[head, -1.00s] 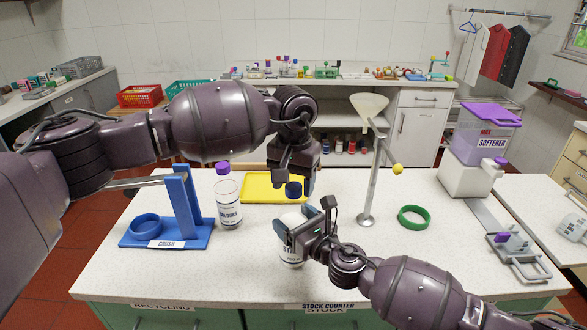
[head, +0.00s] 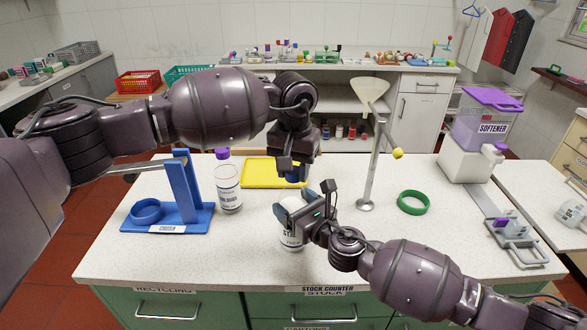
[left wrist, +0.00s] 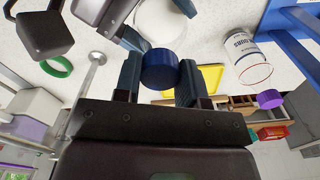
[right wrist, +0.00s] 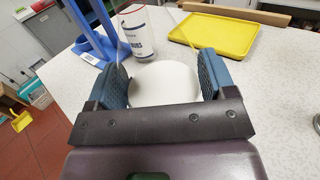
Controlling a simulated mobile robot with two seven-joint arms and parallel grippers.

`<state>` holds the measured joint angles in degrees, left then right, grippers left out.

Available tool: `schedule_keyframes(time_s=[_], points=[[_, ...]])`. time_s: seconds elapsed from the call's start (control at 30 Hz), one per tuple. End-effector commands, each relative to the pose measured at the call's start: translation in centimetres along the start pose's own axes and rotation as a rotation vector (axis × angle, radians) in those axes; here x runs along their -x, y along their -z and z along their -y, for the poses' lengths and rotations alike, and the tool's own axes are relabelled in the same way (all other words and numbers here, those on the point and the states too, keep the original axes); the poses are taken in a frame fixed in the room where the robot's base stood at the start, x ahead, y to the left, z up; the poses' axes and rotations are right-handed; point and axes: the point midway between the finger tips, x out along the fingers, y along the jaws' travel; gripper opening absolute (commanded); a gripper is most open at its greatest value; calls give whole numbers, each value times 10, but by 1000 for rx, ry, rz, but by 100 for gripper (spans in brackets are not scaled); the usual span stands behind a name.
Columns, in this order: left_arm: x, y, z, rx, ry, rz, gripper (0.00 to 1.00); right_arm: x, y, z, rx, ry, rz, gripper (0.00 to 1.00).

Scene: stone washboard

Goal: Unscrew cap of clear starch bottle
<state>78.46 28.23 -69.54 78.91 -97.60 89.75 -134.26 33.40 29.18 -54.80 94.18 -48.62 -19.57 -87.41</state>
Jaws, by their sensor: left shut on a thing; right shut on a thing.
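The starch bottle (head: 291,238) stands on the counter, a clear bottle with pale contents and a partly hidden label. My right gripper (head: 292,208) is shut around its body from the right. The right wrist view shows a round white surface (right wrist: 165,84) between the fingers. A dark blue cap (left wrist: 160,68) sits above the bottle. My left gripper (head: 293,175) is shut on this cap from above, with one finger on each side in the left wrist view. The bottle's neck is hidden, so I cannot tell whether the threads are engaged.
A purple-capped bottle (head: 228,190) and a blue stand (head: 190,216) are to the left. A yellow tray (head: 258,183) lies behind. A funnel stand (head: 372,170) and green ring (head: 413,203) are to the right. The front counter is clear.

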Motion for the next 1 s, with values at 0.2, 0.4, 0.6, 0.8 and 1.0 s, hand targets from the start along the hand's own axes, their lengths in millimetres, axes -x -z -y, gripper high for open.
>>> schedule_keyframes(time_s=[0.2, 0.4, 0.6, 0.8, 1.0], points=[[1, 0, 1, 286, 1, -1, 9, 0, 0, 0, 0, 0, 0, 11], [1, 0, 1, 580, 1, -1, 9, 0, 0, 0, 0, 1, -1, 11], [1, 0, 1, 873, 1, -1, 9, 0, 0, 0, 0, 1, -1, 11], [1, 0, 1, 1166, 0, -2, 9, 0, 0, 0, 0, 1, -1, 11], [1, 0, 1, 1460, 0, -2, 9, 0, 0, 0, 0, 1, -1, 11]])
